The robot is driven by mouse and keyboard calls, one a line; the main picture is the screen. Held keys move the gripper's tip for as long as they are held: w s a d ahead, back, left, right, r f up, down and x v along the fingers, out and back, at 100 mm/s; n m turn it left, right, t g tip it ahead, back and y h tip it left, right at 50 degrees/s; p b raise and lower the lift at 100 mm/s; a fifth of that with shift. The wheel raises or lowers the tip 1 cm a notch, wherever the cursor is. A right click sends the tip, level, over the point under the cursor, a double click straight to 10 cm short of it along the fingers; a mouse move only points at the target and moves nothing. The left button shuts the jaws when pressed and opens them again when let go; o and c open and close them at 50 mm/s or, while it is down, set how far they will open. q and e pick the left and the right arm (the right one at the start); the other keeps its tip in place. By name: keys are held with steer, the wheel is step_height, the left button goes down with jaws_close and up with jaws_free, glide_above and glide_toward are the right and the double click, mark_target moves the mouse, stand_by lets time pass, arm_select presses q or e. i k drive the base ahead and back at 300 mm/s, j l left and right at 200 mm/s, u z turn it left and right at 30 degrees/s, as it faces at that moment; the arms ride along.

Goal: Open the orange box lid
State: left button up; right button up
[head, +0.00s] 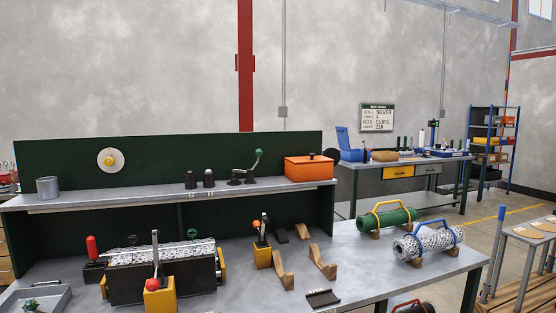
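The orange box (309,170) sits at the right end of the raised grey shelf (130,196) on the workbench. Its orange lid (309,158) lies on top and looks closed, with a small dark knob on it. The inside of the box is hidden. Neither of my grippers shows in the head view.
Dark fittings and a green-knobbed lever press (246,170) stand left of the box. Below are a machine with a wire-mesh roll (160,253), a yellow-based lever (262,252) and wooden cradles. Green (387,219) and silver (430,241) mesh rolls lie to the right.

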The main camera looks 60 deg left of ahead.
mark_target(312, 158)
steer(key=u, duration=1.75)
steer(key=i+l+u, duration=0.2)
steer(key=i+l, duration=0.2)
steer(key=i+l+u, duration=0.2)
steer(key=i+l, duration=0.15)
steer(key=i+l+u, duration=0.2)
steer(key=l, duration=0.45)
steer(key=i+j, duration=0.05)
steer(key=i, duration=0.05)
